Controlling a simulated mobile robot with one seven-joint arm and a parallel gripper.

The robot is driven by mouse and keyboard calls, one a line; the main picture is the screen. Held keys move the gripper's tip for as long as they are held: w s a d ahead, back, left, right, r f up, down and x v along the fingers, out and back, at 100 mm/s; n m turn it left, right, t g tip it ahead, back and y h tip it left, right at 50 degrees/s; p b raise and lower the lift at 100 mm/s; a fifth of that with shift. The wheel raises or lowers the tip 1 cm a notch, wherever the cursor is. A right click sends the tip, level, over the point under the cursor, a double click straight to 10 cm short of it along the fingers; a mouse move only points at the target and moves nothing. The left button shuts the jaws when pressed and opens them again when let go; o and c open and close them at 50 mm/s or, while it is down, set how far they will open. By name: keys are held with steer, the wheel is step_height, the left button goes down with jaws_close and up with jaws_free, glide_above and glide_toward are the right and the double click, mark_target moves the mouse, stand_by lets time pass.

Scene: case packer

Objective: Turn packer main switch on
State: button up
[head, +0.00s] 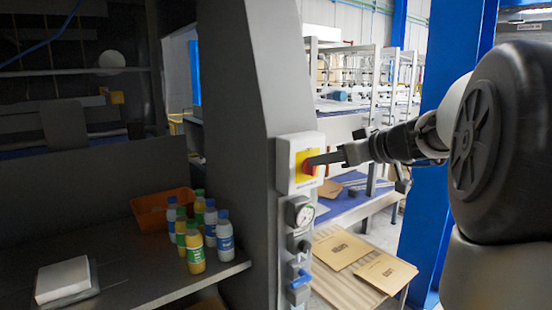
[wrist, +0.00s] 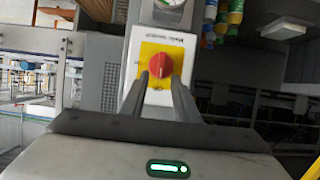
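The main switch is a red rotary knob (wrist: 160,65) on a yellow plate (wrist: 151,54), set in a white box. In the head view, the box (head: 283,166) is on the grey machine post, with the red knob (head: 308,170) partly hidden by my gripper. My gripper (head: 312,160) reaches in from the right, its tips at the knob. In the wrist view, the two fingers of my gripper (wrist: 161,76) are apart, one at each side of the knob's lower edge. Whether they touch it is unclear.
Below the switch are a pressure gauge (head: 305,213) and a blue valve handle (head: 300,279). Several bottles (head: 223,236) and an orange bin (head: 151,212) stand on the shelf at left. Cardboard sheets (head: 386,273) lie at right, near a blue column (head: 428,190).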

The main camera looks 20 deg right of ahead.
steer(key=shift+x, duration=1.05)
jaws_close()
